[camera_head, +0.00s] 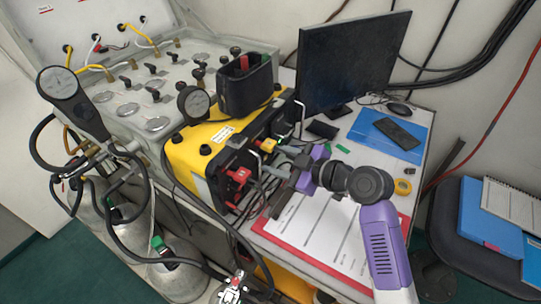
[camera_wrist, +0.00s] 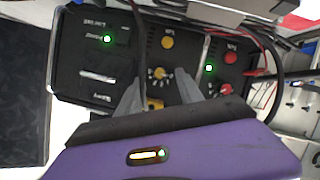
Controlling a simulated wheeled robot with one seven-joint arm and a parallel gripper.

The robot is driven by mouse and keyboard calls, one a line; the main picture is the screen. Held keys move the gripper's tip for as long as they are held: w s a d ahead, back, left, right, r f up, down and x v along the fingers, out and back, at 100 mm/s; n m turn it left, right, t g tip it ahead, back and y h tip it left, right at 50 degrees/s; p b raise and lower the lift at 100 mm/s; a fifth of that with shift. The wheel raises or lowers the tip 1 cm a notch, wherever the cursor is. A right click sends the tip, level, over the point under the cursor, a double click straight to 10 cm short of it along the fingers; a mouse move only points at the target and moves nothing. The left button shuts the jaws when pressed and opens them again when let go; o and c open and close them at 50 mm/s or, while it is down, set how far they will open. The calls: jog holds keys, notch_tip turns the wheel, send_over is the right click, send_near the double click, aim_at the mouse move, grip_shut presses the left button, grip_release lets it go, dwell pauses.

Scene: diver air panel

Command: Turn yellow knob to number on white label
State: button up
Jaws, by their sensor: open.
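My gripper (camera_wrist: 159,77) is open, with its grey fingers pointing at the black panel (camera_wrist: 80,80). A small yellow knob (camera_wrist: 157,74) ringed by pale dial marks sits between and beyond the fingertips; I cannot tell whether they touch it. The number it points to is too small to read. A round yellow knob (camera_wrist: 167,42) lies further up the panel. In the head view my gripper (camera_head: 281,154) is at the front of the yellow-and-black box (camera_head: 190,155), beside a yellow part (camera_head: 268,145). A white label (camera_head: 221,134) lies on the box top, its writing unreadable.
Red connectors (camera_head: 237,176) and cables crowd the box front left of my gripper. Two red round parts (camera_wrist: 231,58) show right of the dial. A monitor (camera_head: 350,60) stands behind, and a red clipboard (camera_head: 345,264) lies below my arm.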

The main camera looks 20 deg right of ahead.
aim_at(262, 156)
jog(key=shift+x, duration=1.15)
grip_shut()
